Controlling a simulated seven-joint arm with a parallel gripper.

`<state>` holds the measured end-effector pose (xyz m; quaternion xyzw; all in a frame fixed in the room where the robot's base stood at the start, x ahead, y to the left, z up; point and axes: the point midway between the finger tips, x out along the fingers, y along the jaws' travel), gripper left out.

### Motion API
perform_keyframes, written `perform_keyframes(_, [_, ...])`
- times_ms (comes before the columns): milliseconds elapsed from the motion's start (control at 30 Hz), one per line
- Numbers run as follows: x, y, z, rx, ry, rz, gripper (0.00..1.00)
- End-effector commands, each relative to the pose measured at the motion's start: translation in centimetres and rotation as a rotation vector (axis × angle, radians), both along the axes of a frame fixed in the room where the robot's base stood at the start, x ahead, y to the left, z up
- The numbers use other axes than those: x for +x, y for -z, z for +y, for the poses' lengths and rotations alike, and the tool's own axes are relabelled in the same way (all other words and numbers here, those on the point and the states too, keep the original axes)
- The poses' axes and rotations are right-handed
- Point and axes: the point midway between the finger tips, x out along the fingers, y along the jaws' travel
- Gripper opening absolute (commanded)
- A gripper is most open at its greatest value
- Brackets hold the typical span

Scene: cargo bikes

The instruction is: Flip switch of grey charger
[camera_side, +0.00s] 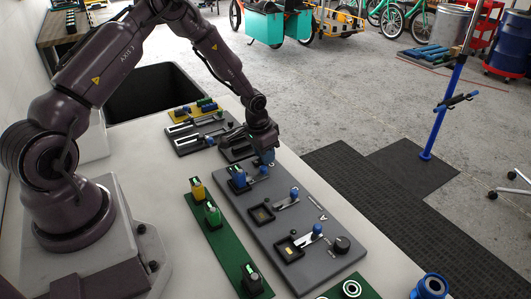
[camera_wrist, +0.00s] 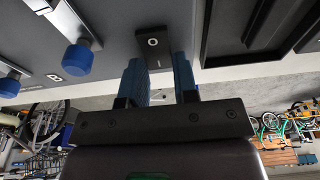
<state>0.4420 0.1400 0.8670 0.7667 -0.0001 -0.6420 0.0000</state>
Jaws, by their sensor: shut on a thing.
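The grey charger (camera_side: 262,236) is a long panel on the white bench, with blue-knobbed levers and square black sockets. A blue knob (camera_wrist: 78,58) and a second blue knob (camera_wrist: 10,88) show at the left in the wrist view. The charger's switch (camera_wrist: 153,45) is a small black piece with a white ring mark. My gripper (camera_side: 264,159) is low at the far end of the charger. In the wrist view its blue-padded fingers (camera_wrist: 160,85) are shut on the switch, one on each side.
A green panel (camera_side: 228,243) with yellow, green and black knobs lies left of the charger. A yellow panel (camera_side: 176,117) and a grey lever panel (camera_side: 182,145) lie beyond, near a black bin (camera_side: 133,98). A black tray (camera_wrist: 210,30) is close right of my fingers.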

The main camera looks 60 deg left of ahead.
Motion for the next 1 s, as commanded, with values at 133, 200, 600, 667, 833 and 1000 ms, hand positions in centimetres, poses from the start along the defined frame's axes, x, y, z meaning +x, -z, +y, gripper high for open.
perform_keyframes(133, [-0.19,-0.09,-0.01,0.000,0.002,-0.065,0.04])
perform_keyframes(200, [-0.23,-0.10,-0.02,0.000,0.002,-0.078,0.04])
perform_keyframes(600, [-0.20,-0.14,-0.01,0.000,0.001,-0.083,0.48])
perform_keyframes(667, [-0.21,-0.14,-0.01,0.000,0.001,-0.083,0.53])
perform_keyframes(833, [-0.21,-0.13,-0.01,0.000,0.000,-0.083,0.53])
perform_keyframes(1000, [-0.32,-0.84,0.07,0.001,-0.001,-0.084,0.53])
